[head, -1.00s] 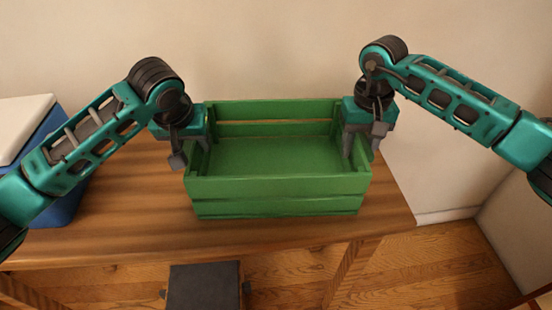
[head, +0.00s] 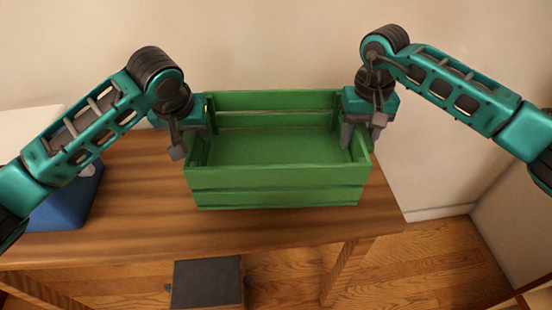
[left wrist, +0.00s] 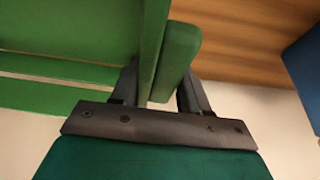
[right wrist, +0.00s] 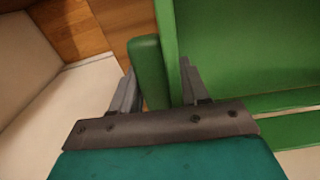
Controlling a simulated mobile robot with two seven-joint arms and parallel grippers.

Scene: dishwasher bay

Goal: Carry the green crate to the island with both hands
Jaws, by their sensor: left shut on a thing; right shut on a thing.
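The green crate (head: 275,185) is an empty slatted box, level, over the wooden table (head: 130,205). It appears slightly raised off the tabletop, but its underside is hidden. My left gripper (head: 196,145) is shut on the crate's left end wall, and my right gripper (head: 361,138) is shut on its right end wall. In the left wrist view, the crate wall (left wrist: 176,60) passes between the two fingers. In the right wrist view, the opposite wall (right wrist: 150,70) is likewise between the fingers.
A blue box with a white lid (head: 65,205) stands on the table at the left, partly behind my left arm. A dark-topped stool or box (head: 207,285) is on the floor before the table. A wall is close behind; wooden floor (head: 420,265) is open at the right.

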